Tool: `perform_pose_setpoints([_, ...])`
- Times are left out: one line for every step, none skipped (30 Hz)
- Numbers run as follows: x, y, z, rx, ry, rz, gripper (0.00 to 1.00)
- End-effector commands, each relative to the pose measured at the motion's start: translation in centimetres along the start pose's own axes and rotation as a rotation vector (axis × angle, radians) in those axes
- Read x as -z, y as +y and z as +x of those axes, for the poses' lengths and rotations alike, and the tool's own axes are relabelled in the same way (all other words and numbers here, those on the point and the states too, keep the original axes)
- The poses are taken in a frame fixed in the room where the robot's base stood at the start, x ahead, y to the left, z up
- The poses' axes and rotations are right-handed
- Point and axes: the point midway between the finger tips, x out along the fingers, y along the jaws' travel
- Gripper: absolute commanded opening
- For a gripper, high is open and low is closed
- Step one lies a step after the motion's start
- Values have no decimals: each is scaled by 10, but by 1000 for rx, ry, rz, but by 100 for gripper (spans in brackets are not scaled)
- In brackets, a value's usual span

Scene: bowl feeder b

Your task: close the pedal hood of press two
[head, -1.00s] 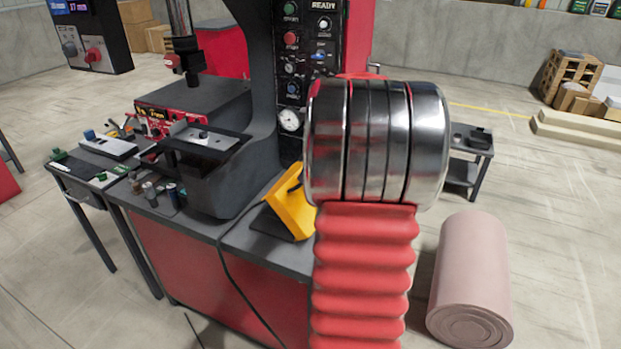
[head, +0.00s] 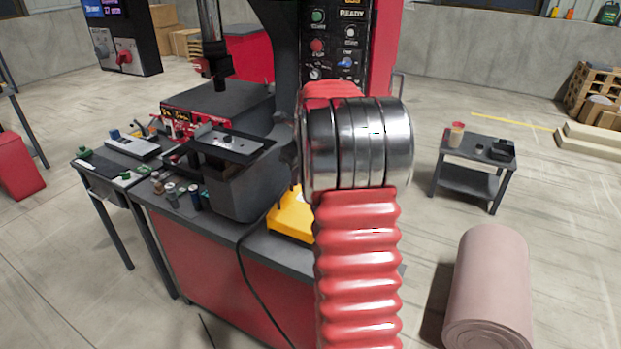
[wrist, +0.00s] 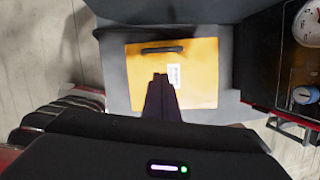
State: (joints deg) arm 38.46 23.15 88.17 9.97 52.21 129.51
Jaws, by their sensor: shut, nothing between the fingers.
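The yellow pedal hood (head: 288,216) sits on the grey bench at the foot of the press, partly hidden behind my red and silver arm in the head view. Its front lower edge looks close to the bench top; whether it is fully down I cannot tell. In the wrist view the hood (wrist: 200,62) shows as a flat yellow face with a dark handle bar and a white label. My gripper (wrist: 160,77) is shut and empty, with its dark fingers in front of this face, below the handle. I cannot tell whether they touch it. The head view hides the fingers.
The press's control panel (head: 336,45) rises behind my arm. Small jars (head: 182,197) stand on the bench to the left, and a black cable hangs over its front. A pink roll (head: 490,290) and a small side table (head: 475,165) stand right; floor between is open.

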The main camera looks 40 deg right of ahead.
Motion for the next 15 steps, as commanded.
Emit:
perform_pose_setpoints([-7,4,6,-3,1,-5,0])
perform_pose_setpoints([-11,6,8,-4,0,-8,0])
perform_pose_setpoints([-17,9,12,-4,-1,-12,0])
perform_pose_setpoints([-21,11,16,-5,-1,-14,0])
perform_pose_setpoints([-25,13,20,-6,0,-15,0])
perform_pose_setpoints([-31,16,26,-7,0,-17,0])
perform_pose_setpoints([-35,18,30,-7,0,-18,0])
perform_pose_setpoints([-39,19,34,-7,0,-19,0])
perform_pose_setpoints([-43,21,39,-7,-1,-18,0])
perform_pose_setpoints([-46,22,43,-7,-1,-18,0])
perform_pose_setpoints([-49,24,47,-7,-1,-19,0])
perform_pose_setpoints([-52,25,51,-6,-2,-19,0])
perform_pose_setpoints([-55,26,54,-6,-3,-19,0])
perform_pose_setpoints([-56,27,57,-7,-2,-19,0])
perform_pose_setpoints([-58,28,61,-7,-2,-19,0])
